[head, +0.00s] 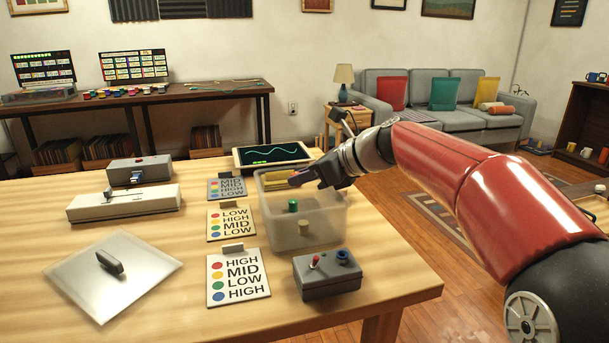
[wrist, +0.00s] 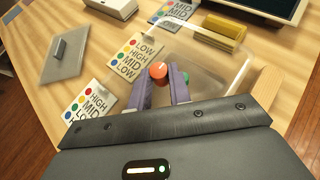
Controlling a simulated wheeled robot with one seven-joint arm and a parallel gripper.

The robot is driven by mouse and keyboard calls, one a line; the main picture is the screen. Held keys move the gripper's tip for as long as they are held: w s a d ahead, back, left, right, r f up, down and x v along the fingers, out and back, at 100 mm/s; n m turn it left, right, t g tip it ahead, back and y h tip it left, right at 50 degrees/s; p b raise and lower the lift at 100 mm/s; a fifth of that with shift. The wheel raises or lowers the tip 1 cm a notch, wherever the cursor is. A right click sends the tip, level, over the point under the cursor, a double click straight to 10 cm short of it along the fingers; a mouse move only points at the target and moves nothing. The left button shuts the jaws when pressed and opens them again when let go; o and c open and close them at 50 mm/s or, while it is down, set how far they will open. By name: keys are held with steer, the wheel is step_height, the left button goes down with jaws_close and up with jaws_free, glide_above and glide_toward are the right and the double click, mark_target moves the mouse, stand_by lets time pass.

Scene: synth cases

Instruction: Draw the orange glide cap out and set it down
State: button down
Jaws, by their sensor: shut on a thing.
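The orange glide cap (wrist: 158,72) shows in the wrist view as a round orange knob with a pale mark on top. My gripper (wrist: 161,84) has its two purple fingers shut on it, one on each side. In the head view my gripper (head: 300,178) is at the back right part of a translucent bin (head: 325,215), and the orange cap cannot be made out there. I cannot tell whether the cap touches anything beneath it. A green cap (head: 292,206) and a yellow cap (head: 304,228) show in the bin's front part.
A yellow block (head: 278,180) lies at the bin's back. Colour-dot cards (head: 238,277) stand left of the bin, a grey switch box (head: 328,277) in front, a tablet (head: 272,154) behind. A clear lid (head: 140,275) lies front left. Bare table shows between them.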

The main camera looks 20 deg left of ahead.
steer(key=c, duration=1.2)
jaws_free()
steer(key=v, duration=0.7)
steer(key=shift+d+r, duration=0.15)
steer(key=shift+d, duration=0.2)
steer(key=shift+s, duration=0.15)
steer(key=s+d+f+n+h, duration=0.2)
steer(key=s+d+n, duration=0.1)
steer(key=s+d, duration=0.1)
steer(key=s+d+f+n+t+h, duration=0.1)
steer(key=s+d+f+n+h, duration=0.1)
steer(key=s+d+f+n, duration=0.1)
steer(key=s+d+f+n+t+h, duration=0.1)
steer(key=s+d+f+n, duration=0.1)
steer(key=s+d, duration=0.3)
steer(key=shift+s+d+f+n+h, duration=0.15)
steer(key=shift+d+f+n+h, duration=0.1)
steer(key=shift+d+n+h, duration=0.2)
steer(key=s+d+f+n+t+h, duration=0.1)
steer(key=s+d+f+n+h, duration=0.4)
steer(key=s+d+f+n, duration=0.6)
steer(key=s+d, duration=0.2)
steer(key=s, duration=0.1)
steer(key=shift+f+n+h, duration=0.3)
steer(key=shift+n+h, duration=0.05)
